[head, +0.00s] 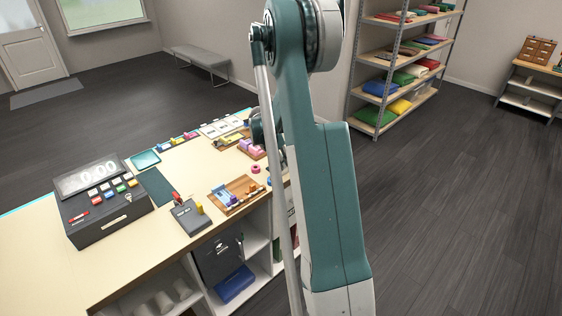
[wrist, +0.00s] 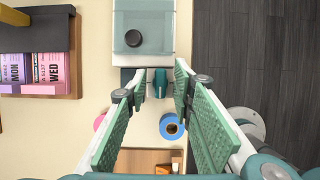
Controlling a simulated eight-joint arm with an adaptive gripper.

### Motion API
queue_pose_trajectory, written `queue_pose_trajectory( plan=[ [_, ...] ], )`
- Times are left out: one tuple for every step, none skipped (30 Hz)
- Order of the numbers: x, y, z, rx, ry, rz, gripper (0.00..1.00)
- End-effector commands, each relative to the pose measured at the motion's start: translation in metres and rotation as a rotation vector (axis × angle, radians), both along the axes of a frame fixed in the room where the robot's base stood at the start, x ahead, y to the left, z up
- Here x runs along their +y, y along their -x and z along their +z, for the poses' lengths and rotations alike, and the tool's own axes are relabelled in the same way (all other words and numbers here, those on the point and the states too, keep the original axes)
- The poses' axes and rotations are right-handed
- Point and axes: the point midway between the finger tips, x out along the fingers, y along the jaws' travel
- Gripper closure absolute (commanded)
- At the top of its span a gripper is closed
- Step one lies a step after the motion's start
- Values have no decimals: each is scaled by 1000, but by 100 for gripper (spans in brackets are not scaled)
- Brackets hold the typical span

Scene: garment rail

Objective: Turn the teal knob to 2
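The teal knob (wrist: 160,83) shows in the wrist view as a small upright teal piece on a dark strip, at the near edge of a pale box-like device (wrist: 160,38). No numbers or pointer mark can be read on it. My gripper (wrist: 161,86) is open, with its two green ribbed pads on either side of the knob. A gap shows between the knob and each pad, so they look apart. I cannot tell the height of the pads over the knob. In the head view my arm hides the knob and most of the gripper.
A black round knob (wrist: 133,38) sits on the device. A blue roll (wrist: 172,126) and a pink roll lie nearer. Dark floor lies right of the counter. A till (head: 98,198) stands at the counter's left.

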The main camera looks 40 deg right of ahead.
Motion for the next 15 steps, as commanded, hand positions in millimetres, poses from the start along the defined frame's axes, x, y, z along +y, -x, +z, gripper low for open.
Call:
queue_pose_trajectory(
  plan=[
    [0, 0, -1, 0, 0, 0, 75],
    [0, 0, -1, 0, 0, 0, 75],
    [0, 0, -1, 0, 0, 0, 75],
    [0, 0, -1, 0, 0, 0, 75],
    [0, 0, -1, 0, 0, 0, 75],
    [0, 0, -1, 0, 0, 0, 75],
    [0, 0, -1, 0, 0, 0, 75],
    [0, 0, -1, 0, 0, 0, 75],
    [0, 0, -1, 0, 0, 0, 75],
    [0, 0, -1, 0, 0, 0, 79],
    [0, 0, -1, 0, 0, 0, 83],
    [0, 0, -1, 0, 0, 0, 88],
    [0, 0, -1, 0, 0, 0, 92],
    [0, 0, -1, 0, 0, 0, 96],
    [0, 0, -1, 0, 0, 0, 100]
  ],
)
